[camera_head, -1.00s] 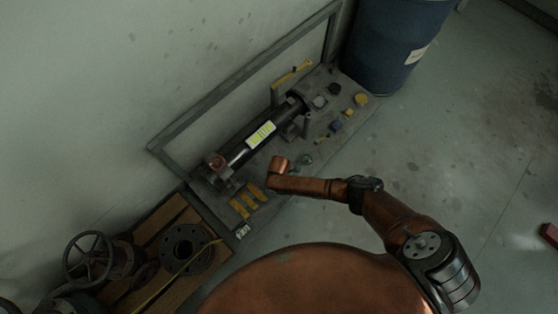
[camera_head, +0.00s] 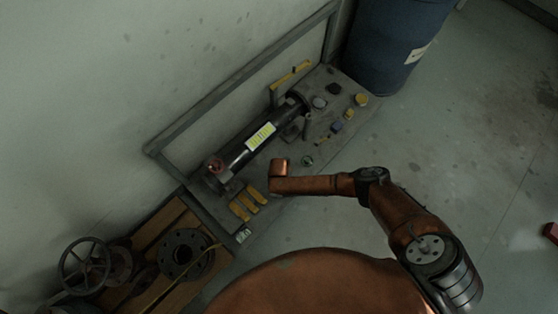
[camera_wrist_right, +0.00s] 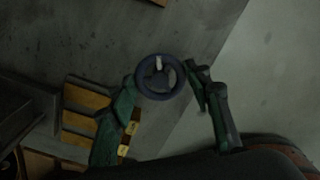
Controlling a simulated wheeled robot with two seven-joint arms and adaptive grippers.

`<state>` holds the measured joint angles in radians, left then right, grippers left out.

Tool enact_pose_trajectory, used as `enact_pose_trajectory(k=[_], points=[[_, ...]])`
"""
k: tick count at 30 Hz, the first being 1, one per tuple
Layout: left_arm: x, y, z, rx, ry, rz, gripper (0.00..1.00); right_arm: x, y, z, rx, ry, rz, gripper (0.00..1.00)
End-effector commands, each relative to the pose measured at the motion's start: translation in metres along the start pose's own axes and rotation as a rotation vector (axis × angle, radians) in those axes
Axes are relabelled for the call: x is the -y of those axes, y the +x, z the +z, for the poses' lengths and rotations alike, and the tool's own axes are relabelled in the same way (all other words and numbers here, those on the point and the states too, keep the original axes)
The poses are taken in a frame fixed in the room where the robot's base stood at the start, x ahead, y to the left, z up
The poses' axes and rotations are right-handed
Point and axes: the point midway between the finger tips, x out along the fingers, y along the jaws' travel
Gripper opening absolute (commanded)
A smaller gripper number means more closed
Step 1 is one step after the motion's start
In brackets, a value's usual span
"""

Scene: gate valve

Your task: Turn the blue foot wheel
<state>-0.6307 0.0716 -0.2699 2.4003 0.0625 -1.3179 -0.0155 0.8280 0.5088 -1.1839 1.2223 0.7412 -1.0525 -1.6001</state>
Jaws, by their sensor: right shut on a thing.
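The blue foot wheel (camera_wrist_right: 160,77) shows in the right wrist view as a small dark blue ring with a spoked centre. It lies between the green fingers of my right gripper (camera_wrist_right: 163,80), which is shut on it with one finger at each side. In the head view my right arm reaches in from the right, and its copper wrist is over the front edge of the grey base plate (camera_head: 327,142). The wrist appears to hide the wheel and the fingers there. My left gripper is in neither view.
A black cylinder with a yellow-green label (camera_head: 260,136) lies along the plate. Yellow strips (camera_head: 243,205) are left of my wrist. A wooden pallet (camera_head: 153,237) with a flange and a handwheel (camera_head: 83,266) stands lower left. A blue drum (camera_head: 388,45) stands behind.

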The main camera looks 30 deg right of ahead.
Motion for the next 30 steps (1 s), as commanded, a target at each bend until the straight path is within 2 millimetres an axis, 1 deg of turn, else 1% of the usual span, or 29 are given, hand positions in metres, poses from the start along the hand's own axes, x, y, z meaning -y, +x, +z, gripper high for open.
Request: enact_pose_trajectory(k=[3, 10, 26, 27, 30], points=[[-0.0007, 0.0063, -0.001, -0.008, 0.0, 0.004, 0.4, 0.0007, 0.0013, -0.0001, 0.0, -0.06, -0.002, 0.21], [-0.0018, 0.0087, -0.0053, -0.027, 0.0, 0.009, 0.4, 0.0005, 0.0007, 0.0, 0.0, -0.131, -0.001, 0.21], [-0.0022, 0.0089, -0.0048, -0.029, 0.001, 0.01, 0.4, 0.0003, 0.0003, 0.0004, 0.001, -0.15, -0.001, 0.21], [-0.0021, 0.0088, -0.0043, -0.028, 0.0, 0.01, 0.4, 0.0003, 0.0002, 0.0004, 0.001, -0.15, -0.001, 0.48], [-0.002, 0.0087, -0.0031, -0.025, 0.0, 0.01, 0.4, 0.0002, 0.0002, 0.0004, 0.001, -0.149, -0.001, 0.55]])
